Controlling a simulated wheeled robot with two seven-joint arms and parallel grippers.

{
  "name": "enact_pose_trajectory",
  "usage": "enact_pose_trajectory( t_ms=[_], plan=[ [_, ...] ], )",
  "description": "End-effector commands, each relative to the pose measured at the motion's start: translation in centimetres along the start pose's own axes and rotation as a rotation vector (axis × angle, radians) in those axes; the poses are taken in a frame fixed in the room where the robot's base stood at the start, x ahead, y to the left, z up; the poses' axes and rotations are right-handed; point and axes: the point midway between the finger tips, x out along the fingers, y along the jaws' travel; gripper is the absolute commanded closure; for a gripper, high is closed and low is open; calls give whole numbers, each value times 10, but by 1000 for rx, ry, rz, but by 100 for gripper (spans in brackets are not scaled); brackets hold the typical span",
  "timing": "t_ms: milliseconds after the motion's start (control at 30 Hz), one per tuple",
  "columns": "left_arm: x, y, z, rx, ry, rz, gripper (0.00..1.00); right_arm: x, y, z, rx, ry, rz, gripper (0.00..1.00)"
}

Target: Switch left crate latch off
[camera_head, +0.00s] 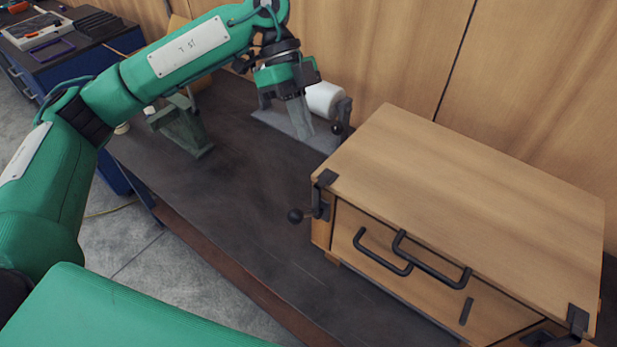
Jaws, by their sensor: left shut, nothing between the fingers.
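The wooden crate (470,190) stands on the right of the dark workbench. Its left latch (320,197) is a black fitting at the left front corner, with a lever ending in a round black knob (295,216) that sticks out to the left. My left gripper (302,130) points downward behind and above that latch, clear of the crate. Its fingers are shut and empty. A second latch (577,320) sits at the crate's right front corner, partly cut off by the frame edge. My right gripper is not in view.
Two black handles (440,272) are on the crate's front. A white roll (324,99) in a metal holder stands behind my left gripper. A green-grey bracket (182,127) stands farther left. The bench surface (235,205) left of the crate is clear. A wooden wall closes the back.

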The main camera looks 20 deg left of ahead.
Motion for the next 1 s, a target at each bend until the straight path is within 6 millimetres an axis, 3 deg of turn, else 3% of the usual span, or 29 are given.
enact_pose_trajectory(
  t_ms=[200,633,767,1000],
  plan=[
    [-6,15,-3,-46,-151,-2,100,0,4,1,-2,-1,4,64],
    [-2,16,-2,-49,-155,0,100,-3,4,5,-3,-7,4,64],
    [12,16,-1,-49,-154,3,100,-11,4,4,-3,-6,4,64],
    [59,18,5,-49,-152,5,100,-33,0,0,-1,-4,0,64]
  ],
)
